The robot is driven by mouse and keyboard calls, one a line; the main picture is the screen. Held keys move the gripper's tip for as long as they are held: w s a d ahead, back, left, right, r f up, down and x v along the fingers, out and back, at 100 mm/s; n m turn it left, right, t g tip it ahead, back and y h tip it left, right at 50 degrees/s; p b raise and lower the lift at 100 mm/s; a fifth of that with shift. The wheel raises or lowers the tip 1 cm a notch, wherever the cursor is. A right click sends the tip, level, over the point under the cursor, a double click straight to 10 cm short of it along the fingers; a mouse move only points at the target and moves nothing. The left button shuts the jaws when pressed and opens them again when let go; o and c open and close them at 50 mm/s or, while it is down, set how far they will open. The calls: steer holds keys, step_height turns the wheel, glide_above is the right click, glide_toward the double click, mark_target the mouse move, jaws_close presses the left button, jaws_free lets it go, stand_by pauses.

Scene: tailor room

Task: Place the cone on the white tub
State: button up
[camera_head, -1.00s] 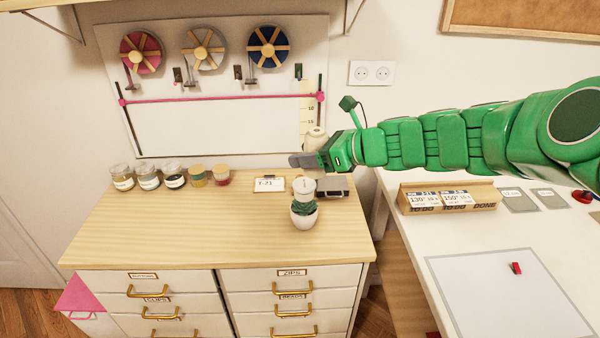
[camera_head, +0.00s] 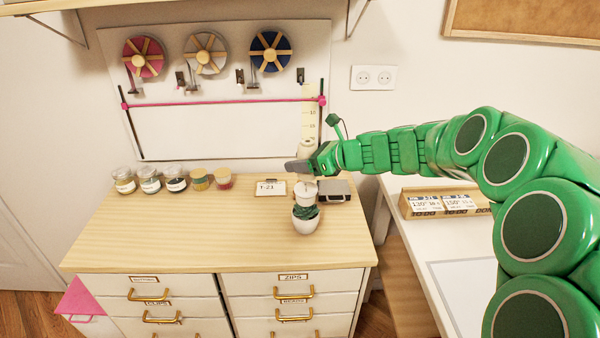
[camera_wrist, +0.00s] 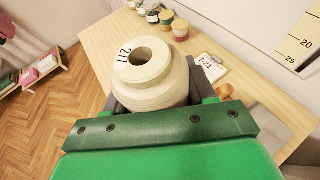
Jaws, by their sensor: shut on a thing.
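The cone (camera_wrist: 150,85) is a cream thread cone marked 211, held between the dark fingers of my gripper (camera_wrist: 155,100) in the wrist view. In the head view the cone (camera_head: 305,147) shows partly behind my gripper (camera_head: 300,166), raised above the back of the wooden cabinet top.
Several jars (camera_head: 175,180) line the back left. The cabinet top's (camera_head: 180,230) front left is clear.

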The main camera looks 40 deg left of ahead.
steer(key=shift+w+a+f, duration=0.25)
steer(key=shift+a+f, duration=0.05)
steer(key=shift+f, duration=0.15)
steer(key=shift+w+a+f, duration=0.2)
steer(key=shift+a+f, duration=0.05)
steer(key=shift+f, duration=1.75)
steer(key=shift+f, duration=0.15)
steer(key=o, duration=1.1)
steer(key=shift+w+d+r, duration=0.15)
steer(key=shift+r, duration=0.1)
steer(key=v, duration=1.1)
steer(key=shift+w+d, duration=0.1)
steer(key=shift+d, duration=0.15)
